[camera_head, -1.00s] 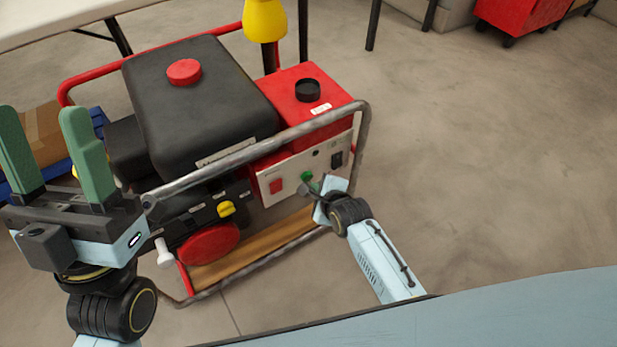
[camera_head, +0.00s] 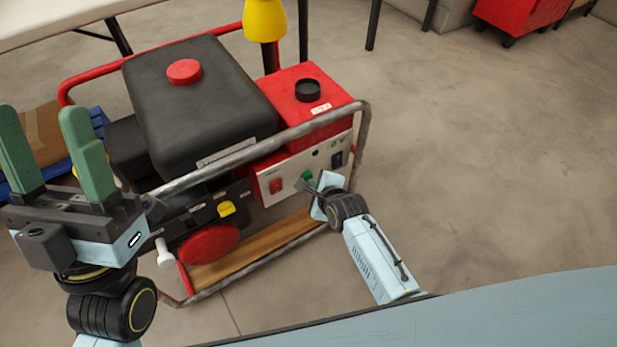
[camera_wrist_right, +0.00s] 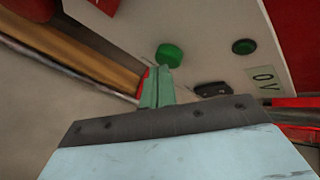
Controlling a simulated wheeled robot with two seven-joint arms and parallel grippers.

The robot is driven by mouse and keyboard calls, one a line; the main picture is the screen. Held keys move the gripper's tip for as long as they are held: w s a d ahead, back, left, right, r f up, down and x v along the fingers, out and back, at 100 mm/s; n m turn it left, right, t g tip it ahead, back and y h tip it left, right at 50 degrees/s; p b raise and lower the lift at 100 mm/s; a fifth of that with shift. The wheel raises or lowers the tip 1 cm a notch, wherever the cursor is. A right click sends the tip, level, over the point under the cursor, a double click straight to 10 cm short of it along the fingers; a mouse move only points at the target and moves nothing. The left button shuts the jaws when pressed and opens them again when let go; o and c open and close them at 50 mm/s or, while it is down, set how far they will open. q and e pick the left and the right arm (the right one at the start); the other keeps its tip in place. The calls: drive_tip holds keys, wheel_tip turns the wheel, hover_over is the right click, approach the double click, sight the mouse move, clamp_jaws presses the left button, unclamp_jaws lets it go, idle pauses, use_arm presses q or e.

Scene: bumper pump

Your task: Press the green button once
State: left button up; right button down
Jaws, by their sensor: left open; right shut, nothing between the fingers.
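The green button (camera_head: 308,175) is on the pale control panel of the red and black pump machine (camera_head: 328,128), partly hidden by my right gripper in the head view. It is a round green knob (camera_wrist_right: 169,54) in the right wrist view. My right gripper (camera_head: 306,186) is shut and empty, close in front of the panel. Its green fingertips (camera_wrist_right: 157,72) appear just beside the button's lower edge in the right wrist view; I cannot tell whether they touch it. My left gripper (camera_head: 48,140) is open and empty, raised at the left of the machine.
The panel has a red switch (camera_head: 276,186) left of the button and a darker round fitting (camera_wrist_right: 243,46) to its right. A grey tube frame (camera_head: 255,150) runs above the panel. A yellow lever (camera_head: 227,208) sticks out lower left.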

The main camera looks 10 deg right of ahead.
drive_tip(key=shift+w+a, duration=0.1)
drive_tip(key=shift+w, duration=0.2)
idle(0.4)
drive_tip(key=shift+s, duration=0.1)
drive_tip(key=shift+s+d+p, duration=0.3)
drive_tip(key=shift+s+p, duration=0.45)
drive_tip(key=shift+s, duration=0.05)
